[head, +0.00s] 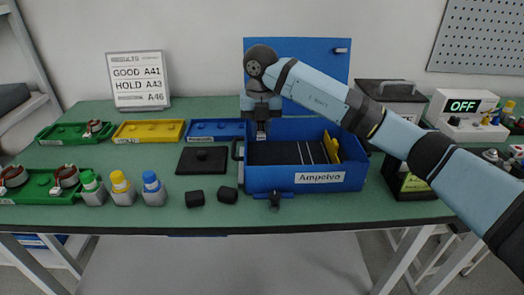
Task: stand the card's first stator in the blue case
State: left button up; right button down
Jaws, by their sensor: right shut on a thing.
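The blue case (270,177) stands open on the bench, its lid (320,62) upright behind it. Inside are a dark floor with thin pale lines and a yellow piece (331,147) at the right. My right gripper (262,128) points down over the left back part of the case. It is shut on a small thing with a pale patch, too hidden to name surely. The results card (138,80) reads GOOD A41, HOLD A43, and a blurred line with A46. Two stators (65,176) lie in the front green tray at left; another small one (95,128) is in the rear green tray. My left gripper is not in view.
Yellow (148,131) and blue (213,131) trays stand along the back. A black-yellow box (408,185) and an OFF display unit (462,108) stand at right.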

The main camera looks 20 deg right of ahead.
notch_tip(320, 180, down, 6)
jog(key=shift+f+b, duration=0.1)
jog(key=shift+b, duration=0.4)
jog(key=shift+f, duration=0.35)
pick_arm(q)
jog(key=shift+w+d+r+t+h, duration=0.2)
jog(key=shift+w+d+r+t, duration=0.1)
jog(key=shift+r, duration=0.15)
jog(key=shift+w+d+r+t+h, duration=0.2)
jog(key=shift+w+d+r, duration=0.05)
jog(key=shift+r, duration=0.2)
pick_arm(e)
jog(key=shift+f, duration=0.25)
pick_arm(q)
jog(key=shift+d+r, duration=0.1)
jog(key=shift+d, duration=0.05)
pick_arm(e)
jog(key=c, duration=1)
grip_release()
